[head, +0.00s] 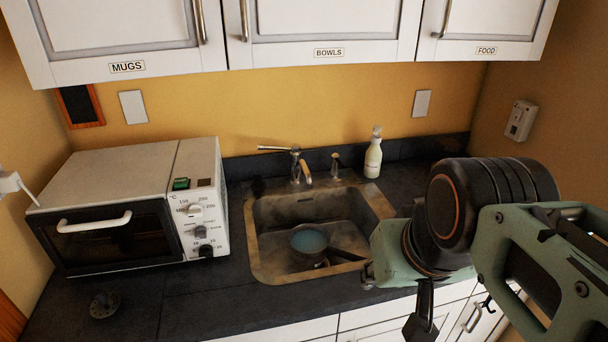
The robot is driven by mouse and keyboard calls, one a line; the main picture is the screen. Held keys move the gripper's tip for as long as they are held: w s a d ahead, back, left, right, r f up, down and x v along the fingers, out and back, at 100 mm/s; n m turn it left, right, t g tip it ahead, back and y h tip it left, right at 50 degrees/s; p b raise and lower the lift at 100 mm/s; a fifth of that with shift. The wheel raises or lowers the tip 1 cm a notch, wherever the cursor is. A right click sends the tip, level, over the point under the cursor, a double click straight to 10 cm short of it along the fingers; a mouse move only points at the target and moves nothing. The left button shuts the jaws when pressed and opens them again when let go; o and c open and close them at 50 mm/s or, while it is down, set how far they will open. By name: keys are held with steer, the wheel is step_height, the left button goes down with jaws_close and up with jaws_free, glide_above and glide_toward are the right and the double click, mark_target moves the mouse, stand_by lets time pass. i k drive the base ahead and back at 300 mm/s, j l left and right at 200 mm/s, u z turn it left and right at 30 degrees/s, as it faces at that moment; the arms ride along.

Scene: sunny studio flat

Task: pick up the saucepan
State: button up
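The saucepan (309,240) sits in the sink (273,212), near its front. It is small and dark with a bluish inside, and its dark handle points right toward the sink's right edge. Part of what lies beneath the pan is hard to make out. My gripper (421,326) hangs over the front edge of the counter, to the right of and nearer than the saucepan, apart from it. Only a dark part of it shows below my green wrist, so I cannot tell whether its fingers are open or shut.
A white toaster oven (112,172) fills the left counter. A faucet (300,168) and a soap bottle (373,157) stand behind the sink. A dark round object (104,305) lies at front left. Wall cabinets (330,30) hang above. The counter before the oven is mostly free.

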mark_target(309, 243)
steer(key=j+z, duration=0.35)
steer(key=j, duration=0.15)
steer(key=j+z, duration=0.4)
steer(key=k+j+z, duration=0.1)
steer(key=j+z, duration=0.25)
steer(key=j, duration=0.2)
